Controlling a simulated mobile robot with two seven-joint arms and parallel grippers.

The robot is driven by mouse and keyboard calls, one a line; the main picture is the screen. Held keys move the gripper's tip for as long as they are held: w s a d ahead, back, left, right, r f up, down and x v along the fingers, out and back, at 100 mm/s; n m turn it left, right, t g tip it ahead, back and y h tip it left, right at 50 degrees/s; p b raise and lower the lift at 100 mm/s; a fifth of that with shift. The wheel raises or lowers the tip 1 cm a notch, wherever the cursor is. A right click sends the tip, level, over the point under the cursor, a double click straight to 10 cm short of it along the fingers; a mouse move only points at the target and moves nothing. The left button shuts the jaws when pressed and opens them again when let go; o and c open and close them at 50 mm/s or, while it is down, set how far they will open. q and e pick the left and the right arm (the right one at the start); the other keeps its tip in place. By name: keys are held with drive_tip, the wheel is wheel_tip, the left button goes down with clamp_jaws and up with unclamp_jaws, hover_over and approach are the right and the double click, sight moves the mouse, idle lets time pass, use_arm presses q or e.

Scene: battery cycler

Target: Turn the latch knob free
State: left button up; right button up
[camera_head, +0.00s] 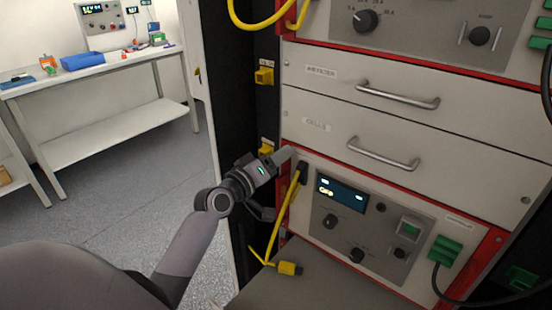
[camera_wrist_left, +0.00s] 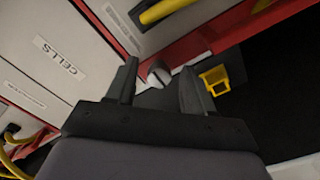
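The latch knob (camera_wrist_left: 159,75) is a small round grey knob with a slot. It sits at the red-edged side of the white CELLS drawer (camera_wrist_left: 75,75) in the left wrist view. My left gripper (camera_wrist_left: 158,68) is open, with one finger on each side of the knob in that view. I cannot tell whether the fingers touch it. In the head view my left gripper (camera_head: 282,158) is at the lower left corner of the CELLS drawer (camera_head: 440,160) and hides the knob. My right gripper is not in view.
A yellow cable (camera_head: 276,235) hangs just below my left gripper, with a yellow plug (camera_head: 290,268) on a grey surface. A drawer handle (camera_head: 383,155) sticks out to the right. A cycler unit (camera_head: 395,245) is below. Open floor and a white bench (camera_head: 100,125) lie left.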

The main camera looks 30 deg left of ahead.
use_arm(q)
drive_tip(key=s+b, duration=0.1)
drive_tip(key=s, duration=0.6)
drive_tip(key=shift+a, duration=0.3)
drive_tip(key=shift+s, duration=0.1)
idle(0.5)
